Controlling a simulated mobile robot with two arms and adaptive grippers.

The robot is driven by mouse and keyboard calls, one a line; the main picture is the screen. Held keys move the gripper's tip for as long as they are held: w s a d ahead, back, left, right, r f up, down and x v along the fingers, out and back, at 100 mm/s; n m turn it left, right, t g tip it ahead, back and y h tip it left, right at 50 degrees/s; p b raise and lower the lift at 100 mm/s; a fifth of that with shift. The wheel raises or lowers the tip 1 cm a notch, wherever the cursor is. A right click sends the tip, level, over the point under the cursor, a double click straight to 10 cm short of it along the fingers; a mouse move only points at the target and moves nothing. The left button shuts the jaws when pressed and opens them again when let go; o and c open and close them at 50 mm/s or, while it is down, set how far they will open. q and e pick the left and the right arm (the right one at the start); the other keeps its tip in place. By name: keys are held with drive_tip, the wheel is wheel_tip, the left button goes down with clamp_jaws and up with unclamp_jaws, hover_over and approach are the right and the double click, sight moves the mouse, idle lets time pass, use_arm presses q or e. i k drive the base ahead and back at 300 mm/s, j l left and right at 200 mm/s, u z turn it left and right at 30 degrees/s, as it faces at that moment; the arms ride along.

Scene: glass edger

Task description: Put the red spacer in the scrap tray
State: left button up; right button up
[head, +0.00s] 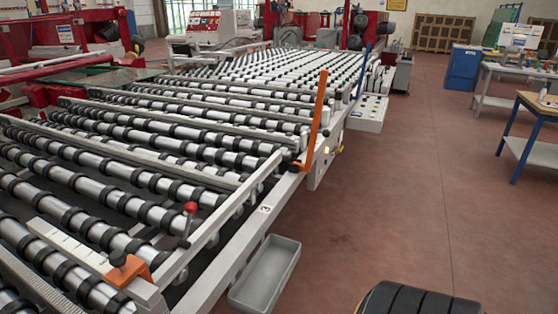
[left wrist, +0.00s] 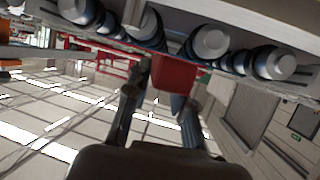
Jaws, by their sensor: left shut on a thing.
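In the left wrist view my left gripper (left wrist: 158,92) is shut on the red spacer (left wrist: 173,74), a red block between the fingertips. The spacer shows close to the roller ends along the top of that view; I cannot tell whether it touches them. In the head view a grey open tray (head: 266,275), which looks like the scrap tray, sits low beside the conveyor's right side rail. It appears empty. Neither gripper shows in the head view, and the spacer cannot be made out there.
The roller conveyor (head: 205,185) fills the left and middle. A red-knobbed lever (head: 190,208), an orange clamp (head: 128,268) and an upright orange bar (head: 316,110) stand along it. The floor (head: 400,190) to the right is clear up to the workbench (head: 540,105).

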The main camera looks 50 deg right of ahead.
sight(271, 271)
drive_tip(key=l+u, duration=0.15)
drive_tip(key=l, duration=0.4)
drive_tip(key=l+u, duration=0.15)
drive_tip(key=l, duration=0.4)
drive_tip(key=l+u, duration=0.15)
drive_tip(key=l, duration=0.4)
drive_tip(key=k+l+u, duration=0.15)
drive_tip(key=l, duration=0.35)
drive_tip(key=k+l+u, duration=0.15)
drive_tip(key=l, duration=0.4)
drive_tip(key=l+u, duration=0.1)
drive_tip(key=l, duration=0.35)
drive_tip(key=k+l+u, duration=0.15)
drive_tip(key=l, duration=0.3)
drive_tip(key=l+u, duration=0.1)
drive_tip(key=l, duration=0.35)
drive_tip(key=k+l+u, duration=0.15)
drive_tip(key=l, duration=0.3)
drive_tip(key=k+l+u, duration=0.1)
drive_tip(key=l, duration=0.3)
drive_tip(key=k+l+u, duration=0.15)
drive_tip(key=l, duration=0.3)
drive_tip(key=l+u, duration=0.1)
drive_tip(key=l, duration=0.65)
drive_tip(key=k+l+u, duration=0.15)
drive_tip(key=l, duration=0.65)
